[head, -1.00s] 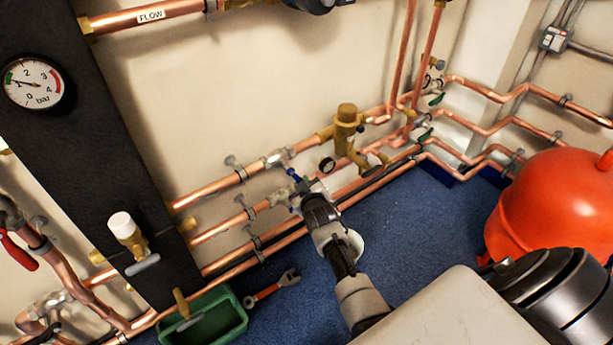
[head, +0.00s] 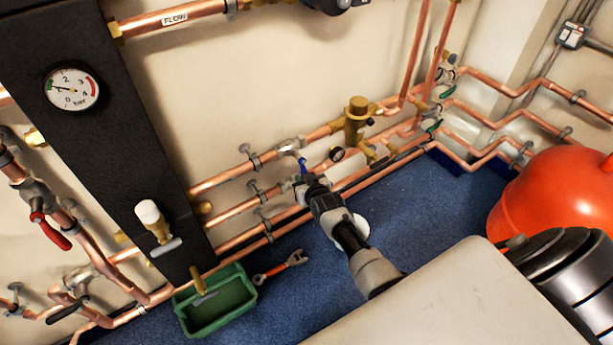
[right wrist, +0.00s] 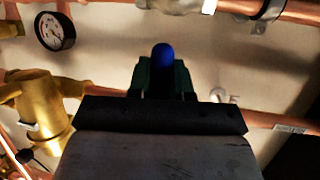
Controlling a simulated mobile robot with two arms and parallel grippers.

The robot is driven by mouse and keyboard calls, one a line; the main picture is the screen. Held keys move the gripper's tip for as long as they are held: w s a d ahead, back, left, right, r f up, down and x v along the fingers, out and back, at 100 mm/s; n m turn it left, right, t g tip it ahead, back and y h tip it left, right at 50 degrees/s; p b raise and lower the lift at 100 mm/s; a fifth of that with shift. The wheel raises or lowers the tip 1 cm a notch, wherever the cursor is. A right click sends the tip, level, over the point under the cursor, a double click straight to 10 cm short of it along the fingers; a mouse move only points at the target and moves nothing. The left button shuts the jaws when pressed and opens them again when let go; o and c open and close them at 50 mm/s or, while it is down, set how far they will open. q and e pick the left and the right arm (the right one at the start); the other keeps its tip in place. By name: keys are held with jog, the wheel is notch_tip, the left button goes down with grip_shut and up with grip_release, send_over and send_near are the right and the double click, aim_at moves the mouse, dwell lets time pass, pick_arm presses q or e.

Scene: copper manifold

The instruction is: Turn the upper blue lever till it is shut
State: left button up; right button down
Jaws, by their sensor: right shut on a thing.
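The upper blue lever (head: 302,165) hangs down from a valve (head: 290,146) on the upper copper pipe of the low run, at an angle across the pipe. My right gripper (head: 304,180) reaches up to it from below and is shut on its lower end. In the right wrist view the lever's rounded blue end (right wrist: 162,56) shows between the two dark fingers (right wrist: 164,80); the rest is hidden. A lower valve is mostly hidden behind my right gripper. My left gripper is out of view.
A brass valve body (head: 357,120) with a small gauge (head: 337,154) stands right of the lever. More copper pipes run close below. A green tray (head: 216,303) and a wrench (head: 280,267) lie on the blue floor. A red tank (head: 560,195) stands at right.

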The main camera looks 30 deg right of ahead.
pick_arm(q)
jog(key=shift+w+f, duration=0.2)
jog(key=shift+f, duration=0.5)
pick_arm(e)
jog(key=shift+s+a+f, duration=0.1)
jog(key=shift+a, duration=0.15)
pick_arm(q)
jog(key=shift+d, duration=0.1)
pick_arm(e)
jog(key=c, duration=1)
grip_release()
jog(key=shift+a, duration=0.1)
jog(key=shift+c, duration=0.2)
jog(key=shift+s+r, duration=0.15)
jog(key=shift+r, duration=0.05)
pick_arm(q)
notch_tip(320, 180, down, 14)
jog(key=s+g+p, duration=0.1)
jog(key=p, duration=0.3)
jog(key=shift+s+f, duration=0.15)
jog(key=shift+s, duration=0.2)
pick_arm(e)
jog(key=d+v, duration=0.1)
jog(key=v, duration=0.9)
jog(key=shift+s+a, duration=0.15)
jog(key=shift+a, duration=0.25)
